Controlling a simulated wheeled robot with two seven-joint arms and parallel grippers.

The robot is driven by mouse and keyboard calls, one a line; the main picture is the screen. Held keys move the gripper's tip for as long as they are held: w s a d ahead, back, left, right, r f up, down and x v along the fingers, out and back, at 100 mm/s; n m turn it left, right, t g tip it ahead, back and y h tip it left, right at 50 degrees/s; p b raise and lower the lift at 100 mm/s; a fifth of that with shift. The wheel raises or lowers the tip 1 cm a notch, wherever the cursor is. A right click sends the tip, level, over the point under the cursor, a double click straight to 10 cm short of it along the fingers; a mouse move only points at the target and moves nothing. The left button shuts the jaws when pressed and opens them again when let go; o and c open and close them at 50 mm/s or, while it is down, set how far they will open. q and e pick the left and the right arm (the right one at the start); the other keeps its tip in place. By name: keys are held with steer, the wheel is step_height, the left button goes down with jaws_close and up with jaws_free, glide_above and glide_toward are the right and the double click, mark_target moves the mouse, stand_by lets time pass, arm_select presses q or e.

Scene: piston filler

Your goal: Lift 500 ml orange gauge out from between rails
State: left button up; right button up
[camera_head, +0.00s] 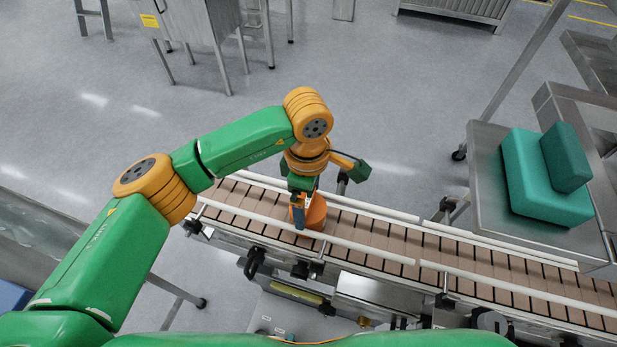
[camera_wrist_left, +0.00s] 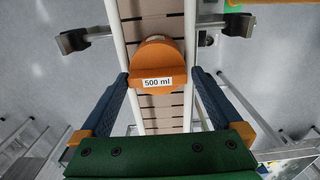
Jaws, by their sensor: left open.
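The orange gauge (camera_wrist_left: 158,64) with its white "500 ml" label sits on the brown conveyor between the two white rails in the left wrist view. In the head view the gauge (camera_head: 316,212) is partly hidden behind my left gripper. My left gripper (camera_wrist_left: 158,84) is open, with one blue finger on each side of the gauge and a visible gap to it. In the head view the left gripper (camera_head: 299,214) points down over the conveyor (camera_head: 400,240) at the gauge. My right gripper is not in view.
The white rails (camera_head: 370,206) run along both conveyor edges, with clamps and brackets on the near side. A metal table (camera_head: 487,150) at the right holds teal blocks (camera_head: 530,180). A steel machine (camera_head: 195,18) stands at the back left. Open floor lies behind the conveyor.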

arm_select(q)
steer(key=shift+w+d+f, duration=0.1)
steer(key=shift+w+f, duration=0.2)
steer(key=shift+w, duration=0.05)
steer(key=shift+s+r, duration=0.15)
steer(key=shift+s, duration=0.05)
steer(key=c, duration=0.7)
steer(key=shift+w, duration=0.1)
steer(key=c, duration=0.5)
steer(key=shift+r+p, duration=2.45)
steer(key=shift+r, duration=2.05)
